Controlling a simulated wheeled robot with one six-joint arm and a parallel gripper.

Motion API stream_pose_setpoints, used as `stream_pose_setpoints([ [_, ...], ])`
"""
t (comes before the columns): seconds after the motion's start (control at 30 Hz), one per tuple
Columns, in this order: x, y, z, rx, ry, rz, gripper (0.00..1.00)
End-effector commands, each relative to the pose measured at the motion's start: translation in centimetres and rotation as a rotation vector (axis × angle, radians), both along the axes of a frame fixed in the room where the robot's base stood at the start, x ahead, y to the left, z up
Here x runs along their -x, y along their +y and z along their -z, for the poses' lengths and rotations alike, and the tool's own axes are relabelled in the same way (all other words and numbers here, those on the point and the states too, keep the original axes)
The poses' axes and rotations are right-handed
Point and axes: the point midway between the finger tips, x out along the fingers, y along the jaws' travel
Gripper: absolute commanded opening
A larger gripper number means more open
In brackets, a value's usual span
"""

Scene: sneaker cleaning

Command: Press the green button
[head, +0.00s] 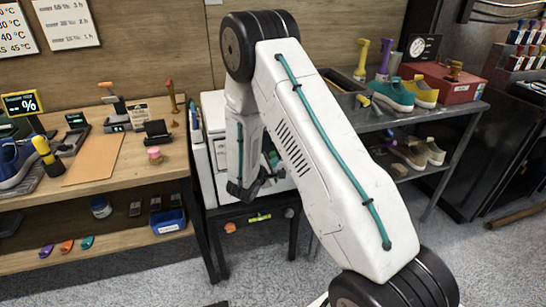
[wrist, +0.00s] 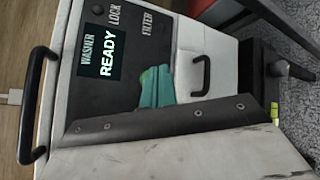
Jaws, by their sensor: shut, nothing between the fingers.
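The washer (wrist: 215,60) is a white machine with a dark panel; it appears sideways in the wrist view. Its display (wrist: 98,55) reads "READY", and labels "WASHER", "LOCK" and "FILTER" show beside it. My gripper (wrist: 155,86) has teal fingertips, shut and empty, in front of the dark panel. A brighter green edge shows at their left; I cannot tell whether this is the green button, partly hidden, or whether the tips touch the panel. In the head view my gripper (head: 270,163) is in front of the white washer (head: 213,110), and no button is clearly visible.
A wooden workbench (head: 95,165) with tools stands left of the washer. A grey rack (head: 375,122) with shoes stands right. Black handles (wrist: 35,105) and (wrist: 202,75) stick out from the washer. Grey floor (head: 150,285) is open in front.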

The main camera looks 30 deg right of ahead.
Motion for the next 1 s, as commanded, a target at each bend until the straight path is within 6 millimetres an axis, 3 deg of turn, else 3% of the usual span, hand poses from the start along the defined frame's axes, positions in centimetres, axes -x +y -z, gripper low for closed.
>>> stream_pose_setpoints([
  [1.0,-0.81,-0.29,-0.01,0.000,0.000,0.000,0.00],
])
